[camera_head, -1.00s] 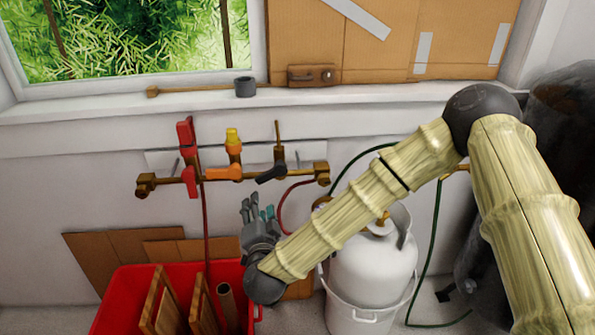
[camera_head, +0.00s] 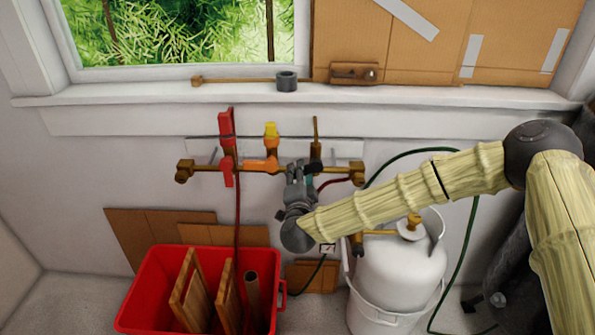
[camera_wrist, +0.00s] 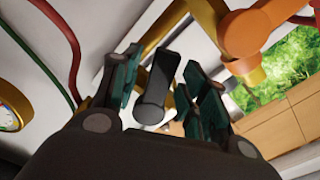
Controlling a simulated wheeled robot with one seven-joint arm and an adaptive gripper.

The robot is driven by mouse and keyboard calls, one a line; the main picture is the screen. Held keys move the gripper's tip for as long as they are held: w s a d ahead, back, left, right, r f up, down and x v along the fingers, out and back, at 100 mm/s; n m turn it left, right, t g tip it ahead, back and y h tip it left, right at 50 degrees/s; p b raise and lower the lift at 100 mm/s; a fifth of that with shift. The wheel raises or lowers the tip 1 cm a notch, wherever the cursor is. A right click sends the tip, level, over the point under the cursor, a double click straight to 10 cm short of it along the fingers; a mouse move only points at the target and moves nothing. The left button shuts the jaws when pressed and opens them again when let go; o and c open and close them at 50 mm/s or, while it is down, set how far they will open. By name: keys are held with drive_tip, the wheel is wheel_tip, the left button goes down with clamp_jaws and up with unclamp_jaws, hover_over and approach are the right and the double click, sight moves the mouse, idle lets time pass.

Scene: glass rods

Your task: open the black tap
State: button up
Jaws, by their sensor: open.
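The black tap (camera_wrist: 153,88) shows in the wrist view as a dark lever between the finger pads of my gripper (camera_wrist: 162,68). The fingers are open, on both sides of the lever; I cannot tell whether they touch it. In the head view my gripper (camera_head: 300,172) is at the right part of the brass pipe (camera_head: 343,172) and hides the black lever. Only the brass stem (camera_head: 316,132) above it shows clearly.
The orange tap (camera_head: 262,165) is close to the left of my gripper, with the red tap (camera_head: 227,172) further left. A red crate (camera_head: 155,290) with wooden frames stands below. A white gas cylinder (camera_head: 400,275) stands at the lower right. Red and green hoses run nearby.

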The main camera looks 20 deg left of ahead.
drive_tip(key=shift+w+a, duration=0.25)
drive_tip(key=shift+w, duration=0.4)
drive_tip(key=shift+c, duration=0.2)
